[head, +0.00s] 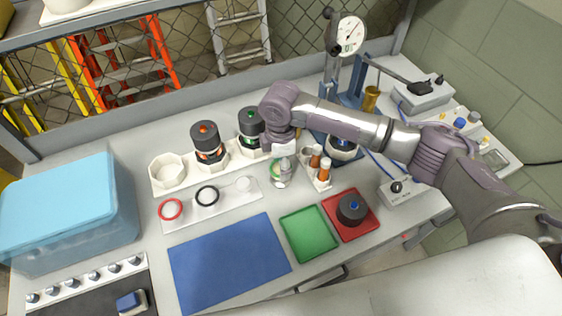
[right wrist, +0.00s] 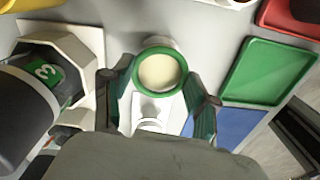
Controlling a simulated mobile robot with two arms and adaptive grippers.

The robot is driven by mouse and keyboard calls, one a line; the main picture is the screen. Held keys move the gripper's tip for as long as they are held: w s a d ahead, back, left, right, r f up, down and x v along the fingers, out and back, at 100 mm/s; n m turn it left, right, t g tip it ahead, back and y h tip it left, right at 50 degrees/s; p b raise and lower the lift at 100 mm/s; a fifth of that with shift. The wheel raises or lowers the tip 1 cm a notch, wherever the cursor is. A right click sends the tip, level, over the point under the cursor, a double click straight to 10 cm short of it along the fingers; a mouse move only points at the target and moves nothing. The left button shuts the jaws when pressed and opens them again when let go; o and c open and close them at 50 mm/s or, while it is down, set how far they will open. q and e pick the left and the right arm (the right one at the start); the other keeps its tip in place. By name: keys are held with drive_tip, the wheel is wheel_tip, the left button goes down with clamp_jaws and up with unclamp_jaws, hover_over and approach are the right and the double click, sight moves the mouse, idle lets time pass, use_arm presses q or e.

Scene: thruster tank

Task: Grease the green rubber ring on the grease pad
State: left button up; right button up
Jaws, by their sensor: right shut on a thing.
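The green rubber ring (right wrist: 158,93) is between the fingertips of my right gripper (right wrist: 158,88). The cream grease pad (right wrist: 157,71) shows through the ring in the right wrist view, with a bit of white rim beyond it. The ring is over or against the pad; I cannot tell whether they touch. In the head view my right gripper (head: 283,176) points down beside the green ring (head: 275,170) and hides part of it. My left gripper is out of view.
A white ring tray (head: 225,205) holds a red ring (head: 170,209), a black ring (head: 207,195) and a bare white post (head: 244,184). Canisters (head: 207,142) stand behind. Orange-capped bottles (head: 324,171) are close on the right. A blue mat (head: 228,262) and green tray (head: 308,233) lie in front.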

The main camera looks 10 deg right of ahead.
drive_tip(key=shift+f, duration=0.3)
drive_tip(key=shift+r+n+p, duration=0.15)
drive_tip(key=shift+n+p, duration=0.2)
drive_tip(key=shift+n, duration=0.45)
drive_tip(key=n, duration=0.3)
drive_tip(key=shift+p, duration=0.35)
